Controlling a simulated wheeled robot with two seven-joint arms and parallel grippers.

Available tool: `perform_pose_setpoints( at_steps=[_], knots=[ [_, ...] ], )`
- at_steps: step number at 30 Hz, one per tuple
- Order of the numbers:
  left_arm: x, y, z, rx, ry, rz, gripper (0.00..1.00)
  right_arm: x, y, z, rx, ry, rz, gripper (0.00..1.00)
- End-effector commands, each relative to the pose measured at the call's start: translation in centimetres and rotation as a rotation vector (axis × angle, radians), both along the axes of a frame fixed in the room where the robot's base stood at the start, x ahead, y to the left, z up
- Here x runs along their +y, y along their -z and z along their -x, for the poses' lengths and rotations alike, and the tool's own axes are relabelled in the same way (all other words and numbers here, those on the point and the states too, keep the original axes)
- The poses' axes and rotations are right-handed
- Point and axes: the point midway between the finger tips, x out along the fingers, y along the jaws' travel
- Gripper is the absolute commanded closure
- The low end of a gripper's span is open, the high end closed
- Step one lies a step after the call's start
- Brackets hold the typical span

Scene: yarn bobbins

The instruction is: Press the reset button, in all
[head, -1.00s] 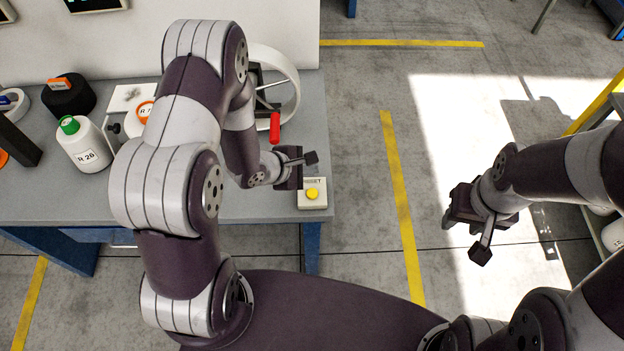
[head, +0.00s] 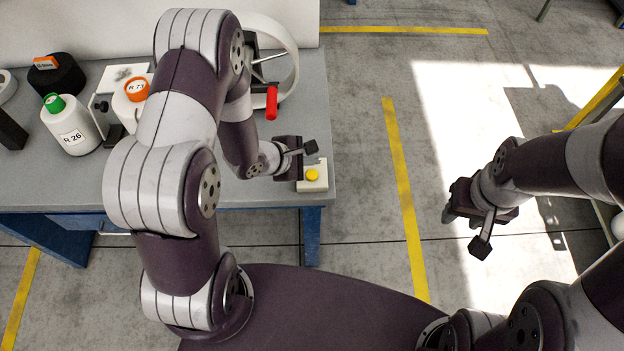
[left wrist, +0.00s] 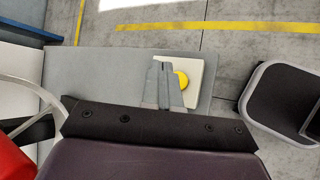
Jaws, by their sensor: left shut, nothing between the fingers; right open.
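The reset button (head: 312,175) is a yellow round cap on a small cream box (head: 313,186) at the right front corner of the grey bench. The button also shows in the left wrist view (left wrist: 181,79), just right of the fingertips. My left gripper (head: 305,157) is shut and empty. It is close to the box, overlapping its far left part in the head view; whether it touches cannot be told. In the left wrist view its closed fingers (left wrist: 160,78) cover the left part of the box. My right gripper (head: 473,225) is open and empty over the floor at the right.
On the bench (head: 245,195) stand a white R 26 bottle (head: 72,128) with a green cap, an orange-topped bobbin (head: 136,92), and a white wheel with a red handle (head: 271,103) behind my left gripper. Floor right of the bench is clear.

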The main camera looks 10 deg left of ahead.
Motion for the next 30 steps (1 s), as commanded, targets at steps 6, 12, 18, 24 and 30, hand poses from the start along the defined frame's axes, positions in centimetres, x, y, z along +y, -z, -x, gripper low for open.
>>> perform_pose_setpoints(
  at_steps=[6, 12, 18, 24, 30],
  knots=[
    [0.0, 3.0, 0.0, 0.002, -0.001, 0.0, 1.0, 0.0, 2.3, 0.0, 0.0, 0.0, 0.0, 0.57],
    [0.0, 3.4, 0.0, 0.0, -0.001, -0.001, 1.0, 0.0, 2.3, 0.0, 0.0, 0.0, 0.0, 0.57],
    [0.0, 3.3, 0.0, 0.0, -0.001, -0.001, 1.0, 0.0, 2.3, 0.0, 0.0, 0.0, 0.0, 0.57],
    [0.0, 3.4, 0.0, 0.0, -0.001, -0.001, 1.0, 0.0, 2.3, 0.0, 0.0, 0.0, 0.0, 0.57],
    [0.0, 3.4, 0.0, 0.0, -0.001, -0.001, 1.0, 0.0, 2.3, 0.0, 0.0, 0.0, 0.0, 0.57]
  ],
)
